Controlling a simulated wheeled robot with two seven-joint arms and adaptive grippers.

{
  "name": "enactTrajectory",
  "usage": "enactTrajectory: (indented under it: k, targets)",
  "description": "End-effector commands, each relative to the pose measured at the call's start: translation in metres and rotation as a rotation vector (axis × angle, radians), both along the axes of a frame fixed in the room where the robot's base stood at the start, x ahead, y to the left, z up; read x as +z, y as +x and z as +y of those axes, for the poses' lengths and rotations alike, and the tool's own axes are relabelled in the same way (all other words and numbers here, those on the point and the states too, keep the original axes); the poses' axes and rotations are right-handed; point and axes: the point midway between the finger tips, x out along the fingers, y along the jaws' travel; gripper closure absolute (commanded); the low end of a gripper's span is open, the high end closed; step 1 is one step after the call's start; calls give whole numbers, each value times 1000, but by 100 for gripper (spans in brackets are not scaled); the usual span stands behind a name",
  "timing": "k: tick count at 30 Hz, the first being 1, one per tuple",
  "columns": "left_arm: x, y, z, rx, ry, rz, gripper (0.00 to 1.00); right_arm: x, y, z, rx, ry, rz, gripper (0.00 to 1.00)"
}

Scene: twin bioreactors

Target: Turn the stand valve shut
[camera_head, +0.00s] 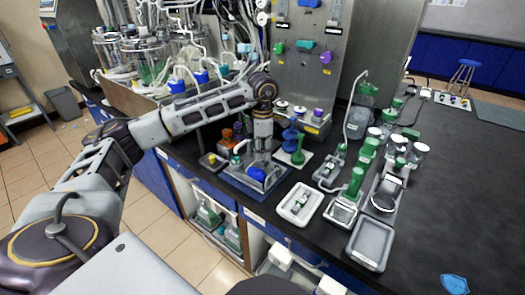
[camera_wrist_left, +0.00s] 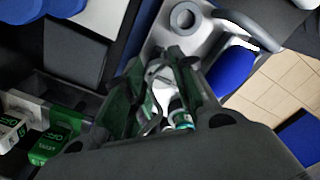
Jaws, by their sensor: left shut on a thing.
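The metal stand sits on a dark blue mat (camera_head: 237,180) near the bench's front edge. A blue rounded part (camera_head: 257,173) shows at the stand; it also shows in the left wrist view (camera_wrist_left: 233,70), beside a grey curved tube. My left gripper (camera_head: 262,152) points down over the stand from above. In the left wrist view its fingers (camera_wrist_left: 165,85) are closed around a small pale metal part, seemingly the stand valve (camera_wrist_left: 162,88), mostly hidden between them. A teal-capped piece (camera_wrist_left: 182,122) lies just behind. The valve's angle cannot be told. My right gripper is out of view.
A white tray (camera_head: 300,204) and a grey tray (camera_head: 370,245) lie to the right, near green-capped bottles and glassware.

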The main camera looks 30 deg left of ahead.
Motion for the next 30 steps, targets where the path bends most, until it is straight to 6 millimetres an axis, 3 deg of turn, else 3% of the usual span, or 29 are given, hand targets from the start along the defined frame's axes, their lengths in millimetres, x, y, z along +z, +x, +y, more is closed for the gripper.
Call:
enactTrajectory:
  k: [9,10,12,23,30]
  targets:
    - [1,1,0,-2,0,-3,97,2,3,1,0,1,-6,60]
    - [1,1,0,-2,0,-3,71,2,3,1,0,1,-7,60]
    - [1,1,0,-2,0,-3,63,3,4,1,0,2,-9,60]
    - [1,0,0,-1,0,-1,63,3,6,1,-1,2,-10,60]
    - [15,1,0,-1,-2,-3,63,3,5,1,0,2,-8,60]
